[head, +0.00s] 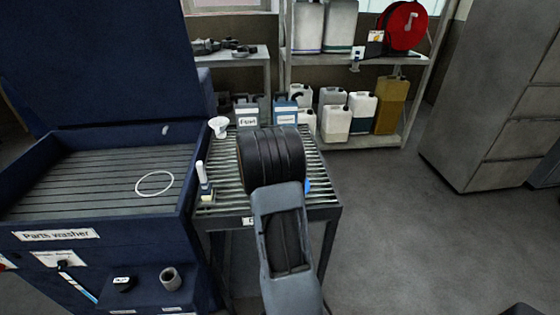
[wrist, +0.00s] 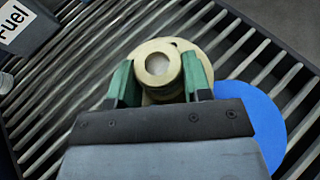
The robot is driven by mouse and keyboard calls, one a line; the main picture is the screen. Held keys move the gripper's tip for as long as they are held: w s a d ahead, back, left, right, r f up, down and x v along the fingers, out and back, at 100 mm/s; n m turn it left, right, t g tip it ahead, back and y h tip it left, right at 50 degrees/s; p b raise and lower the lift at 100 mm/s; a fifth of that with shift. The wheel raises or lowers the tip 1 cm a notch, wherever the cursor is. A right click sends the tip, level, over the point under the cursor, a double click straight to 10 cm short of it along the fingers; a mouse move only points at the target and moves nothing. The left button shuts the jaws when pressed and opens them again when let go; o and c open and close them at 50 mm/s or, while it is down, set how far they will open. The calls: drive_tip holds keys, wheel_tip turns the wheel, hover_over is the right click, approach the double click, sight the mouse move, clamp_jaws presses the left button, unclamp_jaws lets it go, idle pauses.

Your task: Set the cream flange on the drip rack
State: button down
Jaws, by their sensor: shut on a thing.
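The cream flange (wrist: 159,62), a round collar with a centre hole and a wider plate beneath, is between the green fingers of my gripper (wrist: 158,82) in the wrist view. My gripper is shut on its collar. The flange is over the slats of the drip rack (wrist: 65,95); I cannot tell whether it touches them. In the head view the drip rack (head: 228,180) stands right of the parts washer, and my dark arm hides the flange and the fingertips.
A blue disc (wrist: 252,125) lies on the rack close to the flange's right. A box labelled Fuel (wrist: 25,25) is at upper left. In the head view, a white funnel-like cup (head: 219,126) and a white-topped bottle (head: 202,176) stand along the rack's left side.

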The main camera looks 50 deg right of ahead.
drive_tip(key=shift+d+f, duration=0.1)
drive_tip(key=shift+f, duration=1.45)
drive_tip(key=shift+f, duration=0.1)
drive_tip(key=c, duration=0.6)
unclamp_jaws()
drive_tip(key=shift+o, duration=0.2)
